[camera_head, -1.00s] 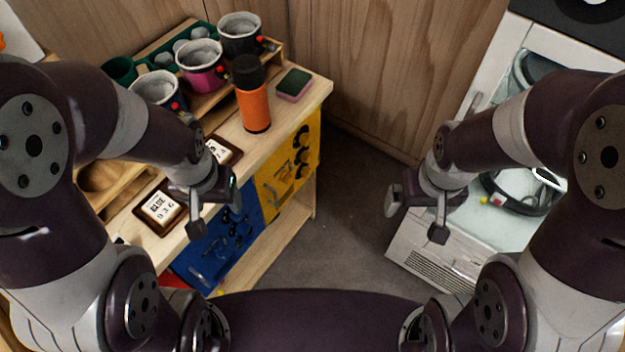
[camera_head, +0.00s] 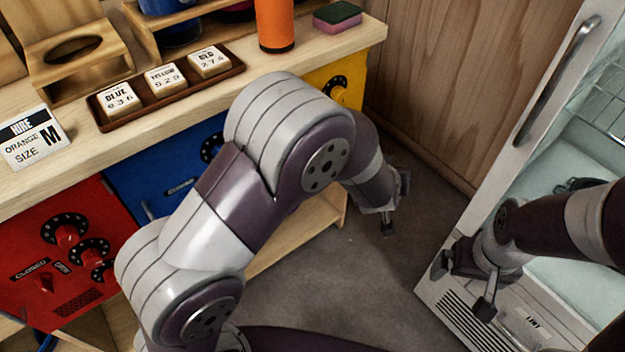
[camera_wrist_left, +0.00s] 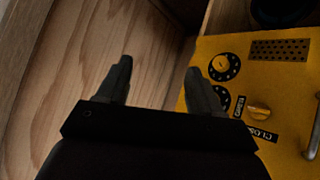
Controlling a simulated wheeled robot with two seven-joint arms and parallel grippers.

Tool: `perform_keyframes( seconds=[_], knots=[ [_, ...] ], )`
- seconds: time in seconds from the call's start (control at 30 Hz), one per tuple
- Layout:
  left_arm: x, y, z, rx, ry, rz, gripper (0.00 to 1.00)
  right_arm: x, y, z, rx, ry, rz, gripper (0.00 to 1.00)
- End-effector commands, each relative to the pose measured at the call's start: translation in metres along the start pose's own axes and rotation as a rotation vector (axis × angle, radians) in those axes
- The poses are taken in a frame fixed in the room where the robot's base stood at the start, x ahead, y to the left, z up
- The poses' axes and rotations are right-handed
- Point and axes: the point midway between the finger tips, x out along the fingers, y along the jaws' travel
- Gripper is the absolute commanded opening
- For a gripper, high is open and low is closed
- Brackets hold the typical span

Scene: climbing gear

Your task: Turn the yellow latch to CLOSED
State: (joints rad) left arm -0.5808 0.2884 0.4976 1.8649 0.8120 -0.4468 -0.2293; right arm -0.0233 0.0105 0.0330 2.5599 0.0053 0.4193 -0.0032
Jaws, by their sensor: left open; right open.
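The yellow latch (camera_wrist_left: 259,111) is a small knob on the yellow panel (camera_wrist_left: 215,48) in the left wrist view. A CLOSED label is below it and another small label is on its left. Which label it points to is hard to tell. In the head view my left arm hides most of the yellow panel (camera_head: 333,75), and the latch does not show. My left gripper (camera_wrist_left: 160,76) is open and empty, left of the latch and apart from it; it also shows in the head view (camera_head: 395,208). My right gripper (camera_head: 463,286) is open and empty by the glass-door cabinet.
Two dials (camera_wrist_left: 224,67) and a metal handle (camera_wrist_left: 313,140) are near the latch. Red (camera_head: 60,240) and blue (camera_head: 150,180) panels sit farther left under the bench top. A wooden wall (camera_head: 440,90) stands behind. The white cabinet (camera_head: 535,110) is at right. Grey floor lies between.

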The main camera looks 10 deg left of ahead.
Motion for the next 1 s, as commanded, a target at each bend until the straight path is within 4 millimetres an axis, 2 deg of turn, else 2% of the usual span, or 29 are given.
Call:
perform_keyframes(
  seconds=[0.03, 0.07, 0.13, 0.2, 0.3, 0.43, 0.57, 0.8, 1.0],
  knots=[
    [0.061, -0.003, 0.038, -0.04, 0.155, -0.065, 0.66, 0.075, 0.0, 0.009, 0.0, -0.001, 0.0, 1.0],
    [0.073, -0.007, 0.036, -0.074, 0.268, -0.135, 0.66, 0.092, 0.0, 0.011, 0.0, -0.002, 0.0, 1.0],
    [0.073, -0.028, 0.026, -0.132, 0.479, -0.335, 0.66, 0.11, 0.0, 0.014, 0.0, -0.003, 0.0, 1.0],
    [0.053, -0.05, 0.021, -0.163, 0.617, -0.542, 0.66, 0.116, 0.0, 0.014, 0.0, -0.001, 0.0, 1.0],
    [0.018, -0.073, 0.017, -0.172, 0.717, -0.778, 0.66, 0.114, 0.0, 0.014, 0.0, 0.0, 0.0, 1.0],
    [-0.004, -0.087, 0.015, -0.166, 0.753, -0.918, 0.66, 0.114, 0.0, 0.013, 0.0, 0.001, 0.0, 1.0],
    [0.003, -0.104, 0.006, -0.169, 0.757, -0.932, 0.66, 0.123, 0.0, 0.015, 0.0, 0.0, 0.0, 1.0],
    [0.027, -0.153, -0.025, -0.17, 0.759, -0.929, 0.66, 0.148, 0.0, 0.018, 0.0, -0.001, 0.0, 1.0],
    [0.038, -0.178, -0.045, -0.169, 0.759, -0.926, 0.66, 0.159, 0.0, 0.019, 0.0, -0.001, 0.0, 1.0]
  ],
)
